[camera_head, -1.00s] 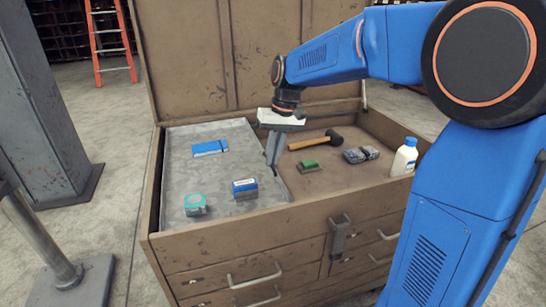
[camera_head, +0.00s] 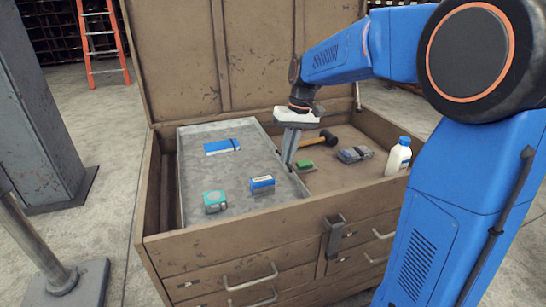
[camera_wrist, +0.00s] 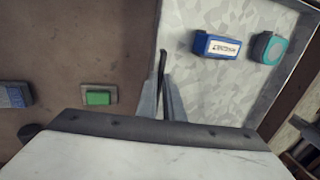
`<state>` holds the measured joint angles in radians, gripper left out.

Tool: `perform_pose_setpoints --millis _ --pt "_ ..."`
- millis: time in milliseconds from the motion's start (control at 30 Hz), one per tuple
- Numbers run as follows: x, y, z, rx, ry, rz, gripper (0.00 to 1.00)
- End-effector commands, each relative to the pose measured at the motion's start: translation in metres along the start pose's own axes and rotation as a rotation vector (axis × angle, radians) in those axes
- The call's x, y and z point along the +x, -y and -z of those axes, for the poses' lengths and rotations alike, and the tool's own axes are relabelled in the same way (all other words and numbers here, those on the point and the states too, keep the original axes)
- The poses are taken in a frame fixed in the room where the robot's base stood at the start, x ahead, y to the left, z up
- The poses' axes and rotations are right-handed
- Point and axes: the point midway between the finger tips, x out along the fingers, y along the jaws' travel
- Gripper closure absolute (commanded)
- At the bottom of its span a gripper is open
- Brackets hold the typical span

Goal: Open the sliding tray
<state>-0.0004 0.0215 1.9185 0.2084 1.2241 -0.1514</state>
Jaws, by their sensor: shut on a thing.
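The sliding tray (camera_head: 228,180) is a flat grey metal tray set across the left part of a brown chest. It also shows in the wrist view (camera_wrist: 222,98). A strip of the chest's interior shows along its left side. My gripper (camera_head: 288,160) reaches down at the tray's right edge and is shut on it. In the wrist view my gripper's fingers (camera_wrist: 163,98) close around a thin dark upright part at that edge. The exact contact is partly hidden by the fingers.
On the tray lie a blue flat case (camera_head: 222,147), a blue box (camera_head: 262,184) and a teal tape measure (camera_head: 215,201). To the right, inside the chest (camera_head: 250,241), are a hammer (camera_head: 320,140), a green-topped block (camera_head: 304,165), a grey item (camera_head: 355,154) and a white bottle (camera_head: 398,157).

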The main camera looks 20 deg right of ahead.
Motion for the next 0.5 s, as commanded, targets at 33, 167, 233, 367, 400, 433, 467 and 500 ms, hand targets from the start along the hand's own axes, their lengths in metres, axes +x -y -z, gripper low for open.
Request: perform_pose_setpoints --millis 33,167,233,367,400,433,467,500 --pt "-0.003 -0.016 0.000 0.006 -0.002 0.000 1.00" --pt "-0.010 -0.052 0.000 0.007 -0.001 0.000 1.00" --pt "-0.014 -0.071 0.000 0.007 -0.001 0.000 1.00" --pt "-0.021 -0.107 0.000 0.007 -0.001 0.000 1.00" --pt "-0.023 -0.118 0.000 0.006 0.000 0.000 1.00" --pt "-0.025 -0.126 0.000 0.007 0.000 0.000 1.00" --pt "-0.026 -0.135 0.000 0.007 0.000 0.000 1.00" --pt "-0.029 -0.146 0.000 0.007 -0.001 -0.001 1.00"
